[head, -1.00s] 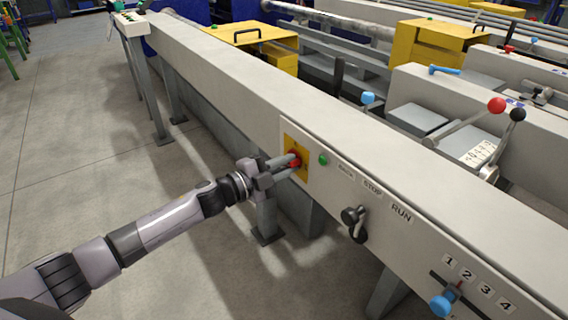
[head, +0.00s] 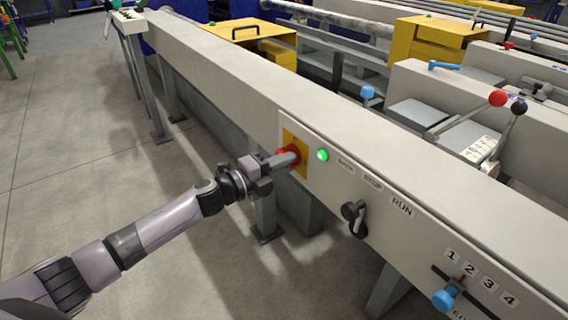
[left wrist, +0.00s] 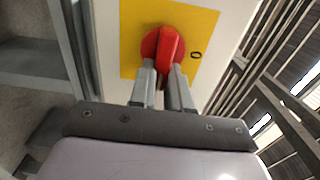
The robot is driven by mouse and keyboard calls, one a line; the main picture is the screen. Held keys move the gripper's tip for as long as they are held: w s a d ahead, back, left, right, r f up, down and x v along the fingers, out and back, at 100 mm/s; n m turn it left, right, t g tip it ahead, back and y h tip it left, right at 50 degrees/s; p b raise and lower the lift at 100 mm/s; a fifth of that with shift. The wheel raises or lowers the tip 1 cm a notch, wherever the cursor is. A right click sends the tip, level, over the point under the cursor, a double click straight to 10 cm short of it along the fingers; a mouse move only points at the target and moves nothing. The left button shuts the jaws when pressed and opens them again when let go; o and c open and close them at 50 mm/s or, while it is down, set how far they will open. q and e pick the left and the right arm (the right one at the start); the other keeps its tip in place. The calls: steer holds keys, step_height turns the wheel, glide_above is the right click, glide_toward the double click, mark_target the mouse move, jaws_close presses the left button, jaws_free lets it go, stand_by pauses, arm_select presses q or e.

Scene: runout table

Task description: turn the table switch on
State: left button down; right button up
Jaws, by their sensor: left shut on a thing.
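The table switch is a red rotary knob (left wrist: 166,45) on a yellow plate (left wrist: 205,20), on the front face of the long grey table (head: 225,95). In the head view the red knob (head: 284,157) shows partly behind my gripper. My left gripper (head: 290,158) is shut on the knob's raised grip, a finger on each side, seen in the left wrist view (left wrist: 162,78). A green lamp (head: 322,155) right of the plate glows brightly. My right gripper is not in view.
Right of the lamp on the same face are labels, a black selector lever (head: 354,215) and a blue knob (head: 443,299) beside the numbers 1 to 4. Levers with red and black balls stand behind. The floor (head: 70,150) on the left is clear.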

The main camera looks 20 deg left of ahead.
arm_select(q)
steer(key=shift+w+d+r, duration=0.1)
steer(key=shift+r, duration=0.1)
steer(key=c, duration=1.2)
jaws_free()
steer(key=shift+o, duration=0.6)
steer(key=shift+f, duration=0.1)
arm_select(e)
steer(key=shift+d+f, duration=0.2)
arm_select(q)
steer(key=p+v, duration=0.1)
steer(key=v, duration=0.6)
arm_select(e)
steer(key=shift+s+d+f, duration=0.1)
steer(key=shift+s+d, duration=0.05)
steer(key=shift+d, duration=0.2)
